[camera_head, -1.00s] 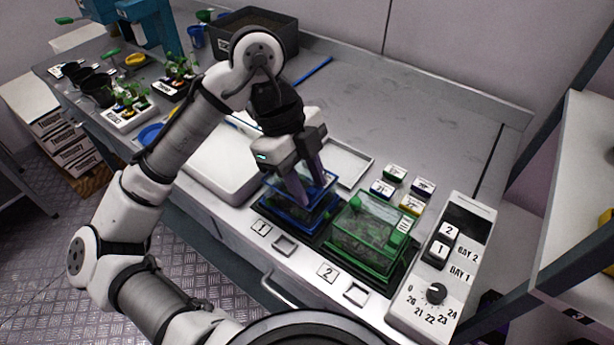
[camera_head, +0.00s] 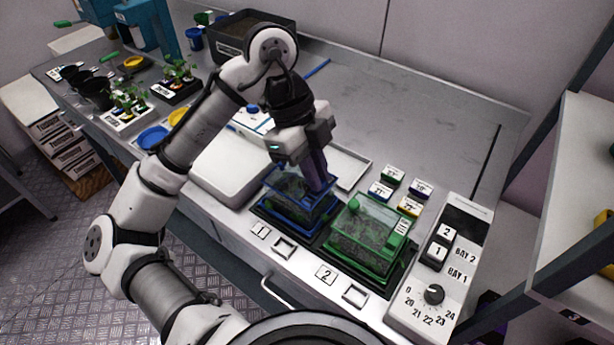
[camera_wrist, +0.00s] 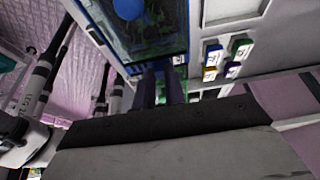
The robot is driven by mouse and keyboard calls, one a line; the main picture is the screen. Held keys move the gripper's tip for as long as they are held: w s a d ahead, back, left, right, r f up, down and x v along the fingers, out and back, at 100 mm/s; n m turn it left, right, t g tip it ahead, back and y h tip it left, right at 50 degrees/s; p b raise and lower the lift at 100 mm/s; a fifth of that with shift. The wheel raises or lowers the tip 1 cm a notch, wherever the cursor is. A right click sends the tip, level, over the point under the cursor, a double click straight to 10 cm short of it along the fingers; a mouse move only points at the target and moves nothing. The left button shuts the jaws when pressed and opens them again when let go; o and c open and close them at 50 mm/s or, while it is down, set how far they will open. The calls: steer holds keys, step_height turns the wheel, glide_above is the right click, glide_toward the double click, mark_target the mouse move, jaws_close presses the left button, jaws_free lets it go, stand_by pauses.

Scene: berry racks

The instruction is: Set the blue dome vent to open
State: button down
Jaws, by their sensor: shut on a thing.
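The blue dome (camera_head: 290,197) is a clear box with blue edges, seated in a blue base on the front of the bench. My gripper (camera_head: 320,188) reaches down to the right rear part of its lid. The fingers are close together and shut at the dome's vent, which they hide, so I cannot tell its setting. In the wrist view, the blue dome (camera_wrist: 135,35) fills the top middle, and my fingertips (camera_wrist: 160,72) meet its lower right edge.
A green dome (camera_head: 362,235) stands just right of the blue one. Small labelled blocks (camera_head: 392,175) lie behind it, and a control box (camera_head: 440,265) with a dial stands at right. A white tray (camera_head: 346,172) lies behind the blue dome.

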mark_target(294, 170)
steer(key=shift+w+d, duration=0.3)
steer(key=c, duration=1.4)
jaws_free()
steer(key=shift+c, duration=0.2)
steer(key=v, duration=1.4)
steer(key=shift+s, duration=0.1)
